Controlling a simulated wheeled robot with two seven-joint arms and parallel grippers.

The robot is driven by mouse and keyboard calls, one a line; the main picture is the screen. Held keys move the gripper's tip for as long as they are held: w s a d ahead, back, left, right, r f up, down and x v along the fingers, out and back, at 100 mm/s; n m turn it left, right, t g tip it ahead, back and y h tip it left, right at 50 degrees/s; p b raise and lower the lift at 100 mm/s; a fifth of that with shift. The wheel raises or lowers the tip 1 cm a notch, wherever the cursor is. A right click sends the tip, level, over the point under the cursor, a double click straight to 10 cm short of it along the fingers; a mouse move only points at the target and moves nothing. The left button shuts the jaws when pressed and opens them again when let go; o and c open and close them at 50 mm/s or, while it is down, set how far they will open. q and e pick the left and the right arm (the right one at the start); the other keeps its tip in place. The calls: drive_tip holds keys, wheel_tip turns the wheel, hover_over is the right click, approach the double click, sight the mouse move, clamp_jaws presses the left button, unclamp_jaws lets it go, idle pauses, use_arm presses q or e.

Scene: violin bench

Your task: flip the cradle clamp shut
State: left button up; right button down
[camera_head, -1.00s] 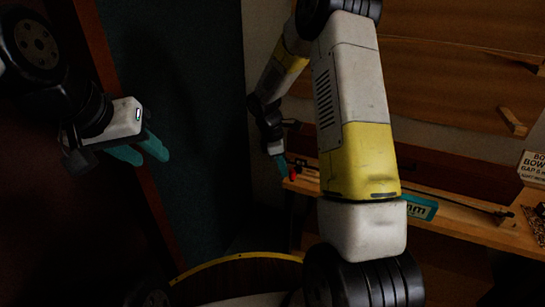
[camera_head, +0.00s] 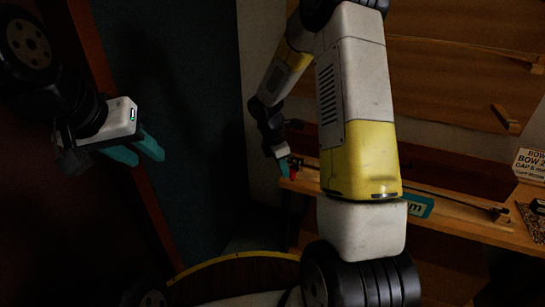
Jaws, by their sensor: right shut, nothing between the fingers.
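A long dark bow (camera_head: 440,196) lies along the wooden bench (camera_head: 470,227), partly hidden behind my arm. A small red part (camera_head: 292,174) at the bench's left end may be the cradle clamp's lever; it is too small and dark to tell whether the clamp is open or shut. My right gripper (camera_head: 284,166) is shut and empty, its teal fingers right beside the red part; contact cannot be told. A small wooden support (camera_head: 499,214) is at the bow's right end. My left gripper (camera_head: 150,158) hangs at the left, teal fingers apart and empty, far from the bench.
A teal label (camera_head: 418,206) on the bench is partly covered by my arm. A white sign (camera_head: 530,163) with lettering stands at the right edge. A wooden back panel (camera_head: 450,85) rises behind the bench. A dark blue-green panel (camera_head: 190,90) stands between my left gripper and the bench.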

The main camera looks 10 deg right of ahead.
sight(295, 171)
drive_tip(key=d+n, duration=0.1)
drive_tip(key=s+d+n+t, duration=0.1)
drive_tip(key=n, duration=0.1)
drive_tip(key=shift+s+d+n, duration=0.1)
drive_tip(key=shift+s+n, duration=0.1)
drive_tip(key=shift+n, duration=0.1)
drive_tip(key=n, duration=0.1)
drive_tip(key=d+n, duration=0.2)
drive_tip(key=shift+s+d+n+t+y, duration=0.15)
drive_tip(key=shift+s+n+t+y, duration=0.1)
drive_tip(key=shift+n+t+y, duration=0.15)
drive_tip(key=shift+w, duration=0.1)
drive_tip(key=shift+w+a, duration=0.45)
drive_tip(key=shift+w, duration=0.1)
